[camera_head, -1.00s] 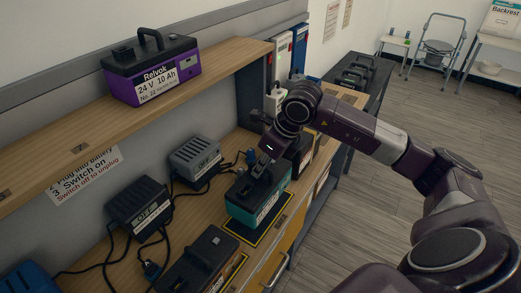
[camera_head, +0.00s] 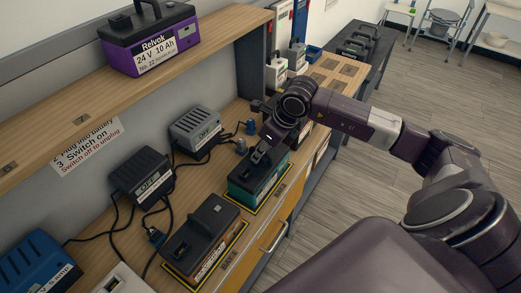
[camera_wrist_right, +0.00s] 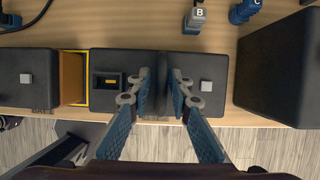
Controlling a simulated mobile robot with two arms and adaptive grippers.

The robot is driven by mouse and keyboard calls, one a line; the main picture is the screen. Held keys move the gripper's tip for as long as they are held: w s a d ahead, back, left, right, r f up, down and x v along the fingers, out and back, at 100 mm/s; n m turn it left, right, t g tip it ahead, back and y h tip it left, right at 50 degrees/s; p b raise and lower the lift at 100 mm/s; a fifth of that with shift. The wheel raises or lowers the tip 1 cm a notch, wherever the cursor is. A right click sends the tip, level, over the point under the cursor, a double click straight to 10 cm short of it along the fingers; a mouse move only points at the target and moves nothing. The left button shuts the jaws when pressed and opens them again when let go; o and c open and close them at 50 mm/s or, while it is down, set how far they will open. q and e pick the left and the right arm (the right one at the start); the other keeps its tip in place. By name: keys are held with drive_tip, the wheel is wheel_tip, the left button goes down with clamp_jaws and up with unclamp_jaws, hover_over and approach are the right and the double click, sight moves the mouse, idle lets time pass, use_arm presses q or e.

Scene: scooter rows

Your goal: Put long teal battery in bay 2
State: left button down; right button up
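The long teal battery (camera_head: 262,188) has a dark top and sits in a yellow-edged bay (camera_head: 257,211) at the bench front; the bay's label is too small to read surely. My right gripper (camera_head: 259,153) points down at its top. In the right wrist view, the fingers (camera_wrist_right: 161,95) stand on both sides of the battery's dark handle (camera_wrist_right: 162,62), close against it, and look shut on it. The battery top (camera_wrist_right: 205,65) is level there. Its underside is hidden. My left gripper is not in view.
A dark battery (camera_head: 198,240) fills the nearer bay. Chargers (camera_head: 141,177) (camera_head: 195,130) with cables stand behind. Plugs B (camera_wrist_right: 195,18) and C (camera_wrist_right: 243,11) stand close behind the teal battery. A dark box (camera_wrist_right: 283,70) stands to its right. A purple battery (camera_head: 150,45) is on the shelf (camera_head: 60,122).

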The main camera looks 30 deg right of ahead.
drive_tip(key=shift+o, duration=0.4)
drive_tip(key=shift+r, duration=0.1)
drive_tip(key=shift+d+r, duration=0.1)
drive_tip(key=shift+r, duration=0.15)
drive_tip(key=b+v, duration=0.2)
drive_tip(key=v, duration=0.9)
drive_tip(key=shift+s+r, duration=0.2)
